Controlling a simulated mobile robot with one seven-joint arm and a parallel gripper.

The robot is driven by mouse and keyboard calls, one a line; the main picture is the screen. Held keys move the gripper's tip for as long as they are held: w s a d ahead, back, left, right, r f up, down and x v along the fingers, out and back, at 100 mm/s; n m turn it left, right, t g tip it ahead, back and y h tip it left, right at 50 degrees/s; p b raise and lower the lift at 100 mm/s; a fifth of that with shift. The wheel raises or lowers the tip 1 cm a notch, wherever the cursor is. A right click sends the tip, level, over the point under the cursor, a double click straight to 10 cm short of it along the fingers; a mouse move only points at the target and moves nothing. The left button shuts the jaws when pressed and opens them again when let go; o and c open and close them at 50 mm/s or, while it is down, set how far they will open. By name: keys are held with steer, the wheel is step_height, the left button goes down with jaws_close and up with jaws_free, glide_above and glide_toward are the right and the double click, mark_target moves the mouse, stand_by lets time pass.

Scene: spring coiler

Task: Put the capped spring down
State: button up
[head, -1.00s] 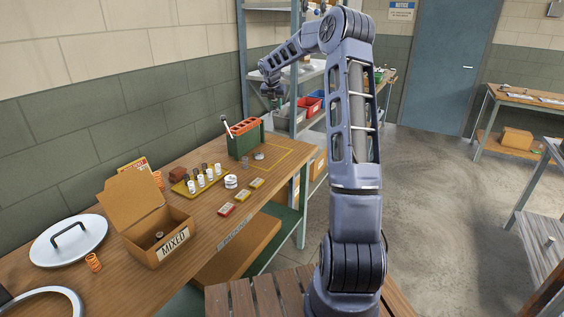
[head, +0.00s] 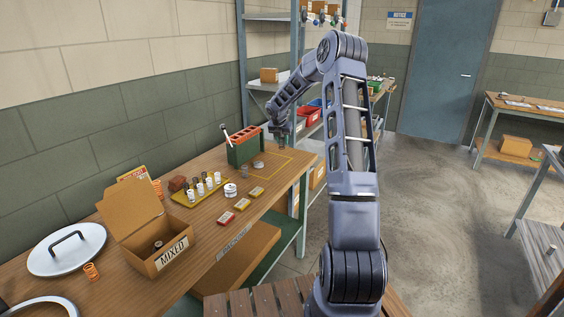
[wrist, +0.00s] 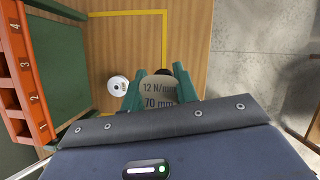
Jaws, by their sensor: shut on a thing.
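My gripper (wrist: 158,84) is shut on the capped spring (wrist: 158,90); its two green fingers are on either side of it. Its beige face reads "12 N/mm" and "70 mm"; a dark part shows behind it, and coils cannot be made out. In the head view my gripper (head: 281,135) is low over the far right end of the wooden bench, near a yellow outline (head: 289,164). The outline (wrist: 166,40) also shows in the wrist view. The held spring is too small to tell in the head view. I cannot tell whether it touches the bench.
A green box with an orange numbered rack (wrist: 24,70) stands left of my gripper; it also shows in the head view (head: 244,147). A white round piece (wrist: 118,85) lies close left of the fingers. The bench's right edge is near. A mixed box (head: 160,245) stands farther left.

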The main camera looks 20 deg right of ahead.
step_height(320, 180, down, 12)
steer(key=shift+r, duration=0.25)
stand_by(0.3)
steer(key=shift+f, duration=0.15)
steer(key=o, duration=1)
steer(key=shift+c, duration=0.2)
